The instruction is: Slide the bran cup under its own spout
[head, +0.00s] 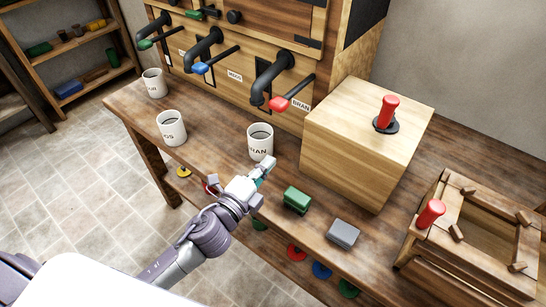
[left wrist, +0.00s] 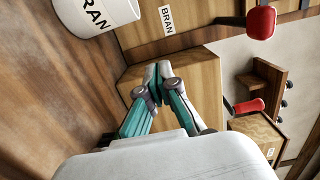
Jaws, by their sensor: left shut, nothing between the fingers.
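The white bran cup (head: 260,143) stands upright on the wooden bench, its lettering facing me. The black bran spout (head: 269,82), with a red lever (head: 292,98) and a BRAN label (head: 301,105), hangs behind and above the cup. My left gripper (head: 267,167) is shut and empty, just in front of the cup; I cannot tell if it touches it. In the left wrist view the cup (left wrist: 95,14) is at the upper left, apart from the shut fingertips (left wrist: 158,70). My right gripper is not in view.
Two more white cups stand left, one forward (head: 171,128) and one farther back (head: 153,84). A large wooden block (head: 350,140) with a red handle is right of the bran cup. Green (head: 297,199) and grey (head: 342,233) blocks lie near the front edge. An open wooden box (head: 440,250) is far right.

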